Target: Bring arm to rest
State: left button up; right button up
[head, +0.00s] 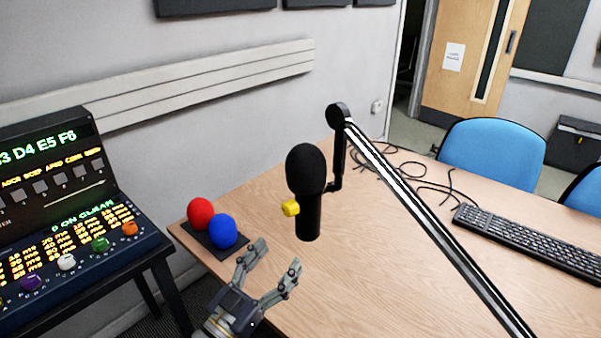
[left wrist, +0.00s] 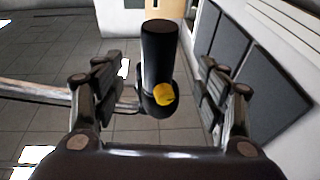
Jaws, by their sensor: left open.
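My left gripper (head: 276,260) is open and empty, at the near left edge of the wooden table. The black microphone (head: 307,190) hangs from the jointed boom arm (head: 415,208), above and to the right of the gripper in the head view. A yellow knob (head: 290,208) sticks out of its side. In the left wrist view the microphone (left wrist: 159,55) shows between the open fingers, upside down in the picture and apart from them. The yellow knob (left wrist: 163,94) shows there too. My right gripper is not in view.
A red ball (head: 200,214) and a blue ball (head: 223,231) sit on a dark base at the table's left corner. A lit control console (head: 70,220) stands at left. A keyboard (head: 530,240) and loose black cables (head: 425,185) lie at right. Blue chairs (head: 490,150) stand behind.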

pick_arm(q)
jog(key=s+a+f+n+g+y, duration=0.2)
jog(key=s+f+g+y, duration=0.5)
jog(key=f, duration=0.6)
jog(key=s+a+f+n+g+y, duration=0.1)
jog(key=s+a+f+g, duration=0.15)
jog(key=s, duration=0.45)
jog(key=s+a+f+n+g+y, duration=0.1)
jog(key=s+a+f+g, duration=0.1)
jog(key=s+a+g, duration=0.3)
jog(key=s+a+f+y, duration=0.2)
jog(key=s, duration=0.6)
notch_tip(320, 180, down, 25)
jog(key=s+g+p, duration=0.1)
jog(key=s+p, duration=0.1)
jog(key=s+a+f+g, duration=0.1)
jog(key=s+a+f, duration=0.1)
jog(key=s+f, duration=1.1)
jog(key=s+p, duration=0.1)
jog(key=s, duration=0.2)
jog(key=shift+s+a+f, duration=0.15)
jog(key=shift+a+f, duration=0.15)
jog(key=shift+f, duration=0.1)
jog(key=shift+g, duration=0.25)
